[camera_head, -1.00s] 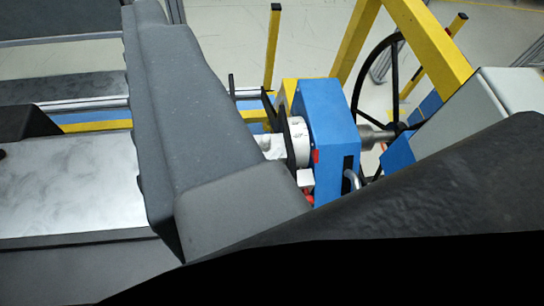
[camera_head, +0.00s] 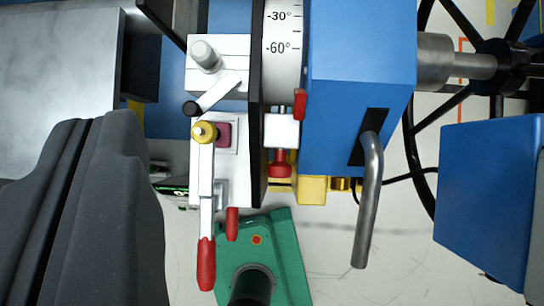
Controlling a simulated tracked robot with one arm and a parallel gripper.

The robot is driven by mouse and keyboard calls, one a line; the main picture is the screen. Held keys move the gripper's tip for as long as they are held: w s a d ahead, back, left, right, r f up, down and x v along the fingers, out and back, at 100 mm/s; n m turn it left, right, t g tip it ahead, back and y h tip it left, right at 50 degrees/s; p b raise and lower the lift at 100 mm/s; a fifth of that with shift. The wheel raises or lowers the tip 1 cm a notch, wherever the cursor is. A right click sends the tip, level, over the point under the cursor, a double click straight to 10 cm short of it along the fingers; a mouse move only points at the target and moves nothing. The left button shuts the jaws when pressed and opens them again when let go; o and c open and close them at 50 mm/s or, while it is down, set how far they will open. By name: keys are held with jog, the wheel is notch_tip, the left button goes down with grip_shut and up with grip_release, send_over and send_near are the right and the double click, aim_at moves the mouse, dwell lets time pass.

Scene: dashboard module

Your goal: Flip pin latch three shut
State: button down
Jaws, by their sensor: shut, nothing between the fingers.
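A metal toggle latch with a red-tipped handle (camera_head: 206,262) is on a white plate (camera_head: 215,75) in the middle left of the view. Its handle points down in the picture. A yellow knob (camera_head: 204,131) and a black tip (camera_head: 191,108) sit at its upper end, by a slanted metal arm. A shorter red tip (camera_head: 231,224) shows just right of the handle. No number is visible, so I cannot tell which latch is three. My dark grey gripper (camera_head: 96,122) is at the left edge, shut and empty, apart from the latch in the picture.
A blue housing (camera_head: 350,85) with a bent metal handle (camera_head: 367,200) stands right of a white angle dial (camera_head: 283,45). A black handwheel (camera_head: 490,60) and a blue box (camera_head: 490,200) are further right. A green base (camera_head: 275,250) lies below the latch.

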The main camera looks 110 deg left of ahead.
jog(key=s+d+f+g, duration=0.1)
jog(key=d+f, duration=0.2)
jog(key=f, duration=0.2)
jog(key=d+f+m+g+y, duration=0.1)
jog(key=d+f, duration=0.2)
jog(key=f, duration=0.3)
jog(key=shift+s+d+f, duration=0.15)
jog(key=shift+s+d, duration=0.15)
jog(key=shift+s, duration=0.1)
jog(key=p, duration=0.1)
send_near(207, 102)
jog(key=shift+y, duration=0.3)
jog(key=d+f, duration=0.1)
jog(key=f, duration=0.1)
jog(key=w+d+f, duration=0.1)
jog(key=f, duration=0.1)
jog(key=shift+w+d, duration=0.15)
jog(key=shift+d, duration=0.1)
jog(key=a, duration=0.2)
jog(key=w+a, duration=0.1)
jog(key=shift+w+a+p, duration=0.1)
jog(key=shift+a+p, duration=0.25)
jog(key=shift+p, duration=0.05)
